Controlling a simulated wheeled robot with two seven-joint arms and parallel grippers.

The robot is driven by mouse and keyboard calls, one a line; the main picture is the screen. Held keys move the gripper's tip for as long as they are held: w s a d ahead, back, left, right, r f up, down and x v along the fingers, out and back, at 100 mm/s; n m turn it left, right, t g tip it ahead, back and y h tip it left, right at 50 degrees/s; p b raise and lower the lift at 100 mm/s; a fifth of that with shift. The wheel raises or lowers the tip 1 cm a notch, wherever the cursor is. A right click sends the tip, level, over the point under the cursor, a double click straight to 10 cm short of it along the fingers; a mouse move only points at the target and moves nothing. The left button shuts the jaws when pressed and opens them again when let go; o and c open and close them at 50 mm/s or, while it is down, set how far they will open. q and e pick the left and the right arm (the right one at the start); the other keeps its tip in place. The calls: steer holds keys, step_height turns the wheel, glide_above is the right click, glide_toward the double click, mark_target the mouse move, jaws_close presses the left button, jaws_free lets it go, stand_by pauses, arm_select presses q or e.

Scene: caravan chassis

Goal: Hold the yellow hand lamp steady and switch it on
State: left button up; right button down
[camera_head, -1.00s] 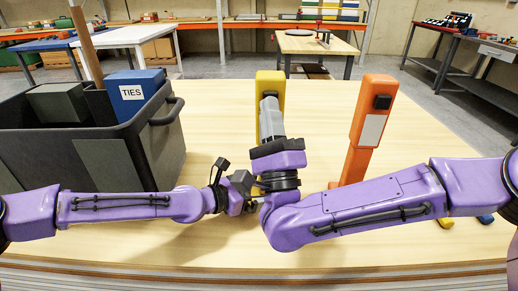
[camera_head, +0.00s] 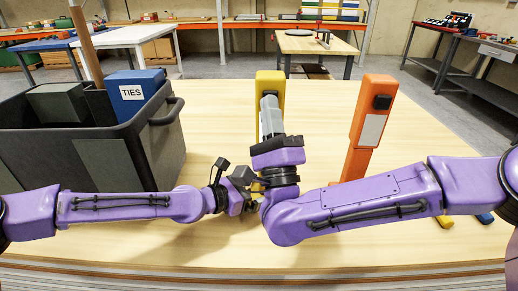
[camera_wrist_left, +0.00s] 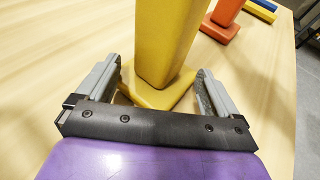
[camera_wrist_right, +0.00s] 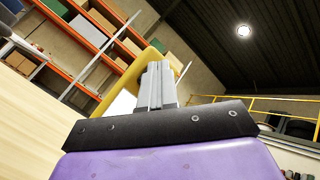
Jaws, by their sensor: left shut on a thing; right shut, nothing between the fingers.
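The yellow hand lamp (camera_head: 264,84) stands upright on the table, its lower part hidden behind my right gripper and wrist. My left gripper (camera_wrist_left: 158,88) is shut on the lamp's lower body, one finger on each side just above its flared base; the lamp shows large in the left wrist view (camera_wrist_left: 172,38). My right gripper (camera_head: 269,102) is shut and empty, its fingertips up at the lamp's front face. In the right wrist view the closed fingers (camera_wrist_right: 158,80) cover part of the yellow lamp (camera_wrist_right: 118,88) and its white panel. Whether they touch it, I cannot tell.
An orange hand lamp (camera_head: 359,128) stands upright to the right, close behind my right forearm. A dark crate (camera_head: 150,140) with a blue box labelled TIES (camera_head: 135,92) fills the left side. The table (camera_head: 225,110) is clear between crate and yellow lamp.

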arm_select(q)
steer(key=shift+s+f, duration=0.15)
steer(key=shift+f, duration=0.4)
arm_select(e)
steer(key=shift+s, duration=0.7)
arm_select(q)
steer(key=o, duration=0.4)
steer(key=shift+o, duration=0.2)
arm_select(e)
steer(key=s, duration=0.6)
arm_select(q)
steer(key=shift+a, duration=0.1)
steer(key=shift+s+a+r, duration=0.1)
steer(key=shift+a+r, duration=0.05)
steer(key=shift+a, duration=0.1)
steer(key=v, duration=0.7)
steer(key=r+v, duration=0.1)
steer(key=v, duration=0.3)
steer(key=shift+s, duration=0.15)
arm_select(e)
steer(key=shift+w+a+f, duration=0.1)
steer(key=shift+w+f, duration=0.05)
steer(key=shift+w, duration=0.05)
